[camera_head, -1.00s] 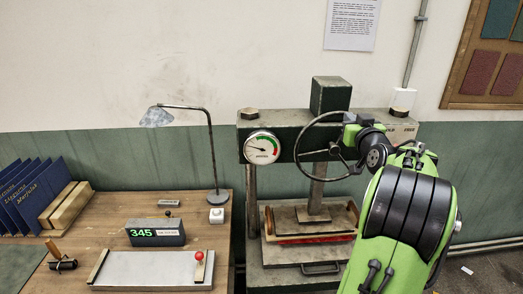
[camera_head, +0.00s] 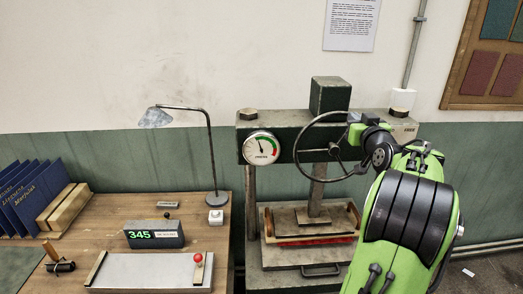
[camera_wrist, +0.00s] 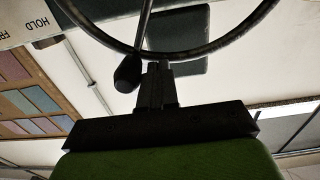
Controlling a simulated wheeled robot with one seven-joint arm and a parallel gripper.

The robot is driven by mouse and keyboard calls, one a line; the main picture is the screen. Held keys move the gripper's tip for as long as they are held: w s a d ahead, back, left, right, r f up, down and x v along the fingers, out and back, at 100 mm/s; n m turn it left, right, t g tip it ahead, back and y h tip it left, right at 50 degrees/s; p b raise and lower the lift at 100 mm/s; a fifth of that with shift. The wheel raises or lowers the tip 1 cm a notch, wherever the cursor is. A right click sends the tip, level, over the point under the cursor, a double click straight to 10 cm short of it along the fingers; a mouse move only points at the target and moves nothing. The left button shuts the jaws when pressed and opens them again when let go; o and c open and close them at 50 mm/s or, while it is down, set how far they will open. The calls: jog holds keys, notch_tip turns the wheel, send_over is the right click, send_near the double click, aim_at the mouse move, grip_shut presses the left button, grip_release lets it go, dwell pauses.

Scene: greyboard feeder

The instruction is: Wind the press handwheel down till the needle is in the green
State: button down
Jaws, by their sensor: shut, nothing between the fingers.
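The press handwheel (camera_head: 297,149) is a dark ring with spokes on the front of the green press. In the wrist view its rim (camera_wrist: 215,50) curves across the top, with a dark knob (camera_wrist: 128,74) on it. My gripper (camera_wrist: 158,68) is shut and empty, its fingertips at the rim just right of the knob; I cannot tell whether they touch. In the head view my gripper (camera_head: 350,133) is at the wheel's right side, its fingertips unclear. The round gauge (camera_head: 261,148) has its needle pointing up and slightly left, in the white just short of the green arc.
The press platen (camera_head: 314,214) is over a tray with red-edged material (camera_head: 312,240). Left is a wooden bench (camera_head: 110,216) with a lamp (camera_head: 212,165), a 345 display (camera_head: 154,234), blue books (camera_head: 40,192) and a red-knobbed plate (camera_head: 152,273). A pinboard (camera_head: 459,75) hangs right.

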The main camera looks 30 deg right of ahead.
jog(key=b+v, duration=0.6)
jog(key=v, duration=0.3)
jog(key=shift+w, duration=0.1)
dwell(0.4)
